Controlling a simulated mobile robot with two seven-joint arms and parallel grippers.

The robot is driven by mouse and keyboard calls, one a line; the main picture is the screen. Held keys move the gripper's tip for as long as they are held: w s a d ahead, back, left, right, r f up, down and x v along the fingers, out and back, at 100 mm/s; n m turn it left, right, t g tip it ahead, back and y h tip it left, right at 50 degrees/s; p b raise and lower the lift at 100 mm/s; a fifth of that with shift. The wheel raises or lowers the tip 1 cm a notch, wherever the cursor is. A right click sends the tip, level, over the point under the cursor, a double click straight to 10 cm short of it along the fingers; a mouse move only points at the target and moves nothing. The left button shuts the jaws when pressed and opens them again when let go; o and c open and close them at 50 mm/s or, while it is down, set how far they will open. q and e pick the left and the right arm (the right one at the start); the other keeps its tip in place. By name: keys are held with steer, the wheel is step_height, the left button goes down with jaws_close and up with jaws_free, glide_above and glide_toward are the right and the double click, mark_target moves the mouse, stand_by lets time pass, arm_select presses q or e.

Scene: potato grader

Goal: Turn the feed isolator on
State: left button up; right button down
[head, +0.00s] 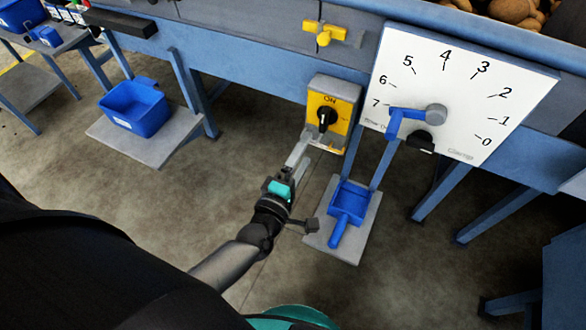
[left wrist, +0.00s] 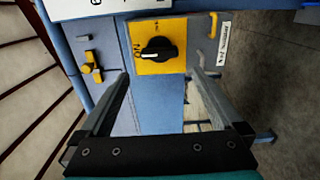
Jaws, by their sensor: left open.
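The feed isolator (head: 346,92) is a grey box with a yellow plate and a black rotary knob (head: 327,117) under the word ON. In the left wrist view the yellow plate (left wrist: 174,66) and knob (left wrist: 158,50) lie ahead, with ON at the knob's left. The knob's grip bar runs roughly along the line toward ON; I cannot tell surely which end is the pointer. My left gripper (head: 305,146) is just below the box. In the wrist view its fingers (left wrist: 160,78) are wide apart, empty, with the knob beyond them. My right gripper is not in view.
A white dial board (head: 470,80) with a blue pointer (head: 404,116) stands right of the isolator. A yellow handle (head: 324,32) is on the blue frame above. A blue scoop (head: 349,203) lies on a low shelf below. A blue bin (head: 134,106) sits left.

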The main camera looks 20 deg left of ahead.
arm_select(q)
steer(key=s, duration=0.5)
steer(key=shift+s+a, duration=0.1)
steer(key=shift+s, duration=0.1)
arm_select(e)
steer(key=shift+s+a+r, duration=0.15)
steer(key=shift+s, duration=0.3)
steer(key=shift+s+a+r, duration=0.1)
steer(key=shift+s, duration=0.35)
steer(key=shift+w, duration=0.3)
